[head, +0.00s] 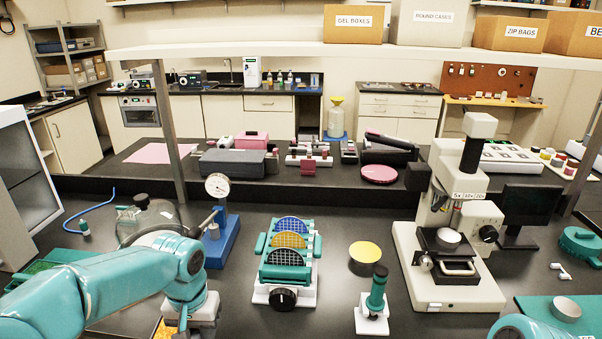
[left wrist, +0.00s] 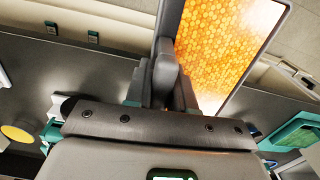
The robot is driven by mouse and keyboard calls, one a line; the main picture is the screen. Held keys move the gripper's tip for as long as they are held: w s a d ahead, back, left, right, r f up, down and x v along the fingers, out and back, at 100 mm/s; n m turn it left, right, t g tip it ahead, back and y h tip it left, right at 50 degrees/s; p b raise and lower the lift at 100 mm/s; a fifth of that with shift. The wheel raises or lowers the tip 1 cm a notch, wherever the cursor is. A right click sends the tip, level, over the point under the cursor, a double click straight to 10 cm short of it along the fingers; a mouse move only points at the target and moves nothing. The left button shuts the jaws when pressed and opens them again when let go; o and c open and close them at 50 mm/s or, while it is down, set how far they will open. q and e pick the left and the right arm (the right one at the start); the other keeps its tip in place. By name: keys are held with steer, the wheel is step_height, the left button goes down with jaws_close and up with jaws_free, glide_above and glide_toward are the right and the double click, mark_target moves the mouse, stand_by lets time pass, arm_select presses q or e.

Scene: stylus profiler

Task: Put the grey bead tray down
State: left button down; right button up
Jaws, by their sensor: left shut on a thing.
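The grey bead tray, filled with amber beads, shows in the left wrist view (left wrist: 228,48) with a pale rim around the beads. In the head view only a small patch of its orange beads (head: 163,330) shows at the bottom edge, below my left gripper. My left gripper (left wrist: 172,80) is shut on the tray's edge in the left wrist view. In the head view my left arm hides most of the tray. I cannot tell whether its underside touches the black bench (head: 340,225). My right gripper is not in view.
A blue dial gauge stand (head: 222,240) stands just behind my left gripper. A teal rack of round discs (head: 289,255) is to its right, then a yellow-topped disc (head: 365,255), a teal-handled tool (head: 374,305) and the white profiler (head: 450,225). A glass dome (head: 140,215) stands behind my left arm.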

arm_select(q)
steer(key=s+f, duration=0.4)
steer(key=shift+w+d, duration=0.2)
steer(key=shift+w+f, duration=0.2)
steer(key=shift+w, duration=0.1)
steer(key=shift+s, duration=0.15)
steer(key=shift+s+r, duration=0.1)
steer(key=shift+r, duration=0.05)
